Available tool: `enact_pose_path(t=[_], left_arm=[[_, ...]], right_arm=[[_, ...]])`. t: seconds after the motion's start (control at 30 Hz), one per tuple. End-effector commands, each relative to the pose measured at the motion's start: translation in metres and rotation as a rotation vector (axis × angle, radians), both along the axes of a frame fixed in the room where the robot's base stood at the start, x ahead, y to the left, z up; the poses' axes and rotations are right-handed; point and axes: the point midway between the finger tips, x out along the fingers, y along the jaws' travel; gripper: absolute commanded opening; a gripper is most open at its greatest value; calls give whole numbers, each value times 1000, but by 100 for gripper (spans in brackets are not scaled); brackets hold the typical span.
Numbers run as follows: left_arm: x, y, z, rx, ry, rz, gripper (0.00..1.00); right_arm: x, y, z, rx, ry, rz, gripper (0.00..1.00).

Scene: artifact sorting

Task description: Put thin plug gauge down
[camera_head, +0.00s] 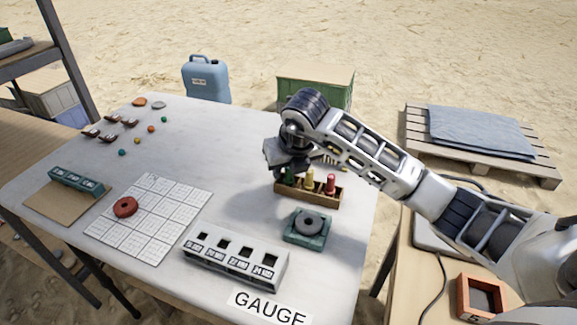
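A small wooden rack (310,195) stands near the right edge of the white table and holds upright plug gauges. A red gauge (331,184) is at its right end and a yellow gauge (309,180) is in the middle. A green gauge (289,179) at the left end is mostly hidden by my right gripper. My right gripper (287,168) points down over the rack's left end, at the green gauge. I cannot tell whether its fingers are shut on it. Which gauge is the thin one is not clear. My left gripper is not in view.
A dark ring sits on a green block (293,237) in front of the rack. A white block with square holes (232,260) is at the front. A gridded sheet (150,235) bears a red ring (125,207). Small pieces lie at the back left. The table's middle is clear.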

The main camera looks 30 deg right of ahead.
Motion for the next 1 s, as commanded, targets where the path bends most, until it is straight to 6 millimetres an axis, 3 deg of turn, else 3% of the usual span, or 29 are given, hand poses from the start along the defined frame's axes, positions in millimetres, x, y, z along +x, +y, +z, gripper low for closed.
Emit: enact_pose_path(t=[0.33, 0.73, 1.0], left_arm=[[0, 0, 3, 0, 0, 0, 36], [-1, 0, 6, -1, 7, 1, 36], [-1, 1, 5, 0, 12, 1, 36]], right_arm=[[-2, 0, 10, -1, -2, 1, 37], [-34, 5, 84, -1, -5, 1, 37], [-47, 6, 110, 0, -1, 0, 37]])
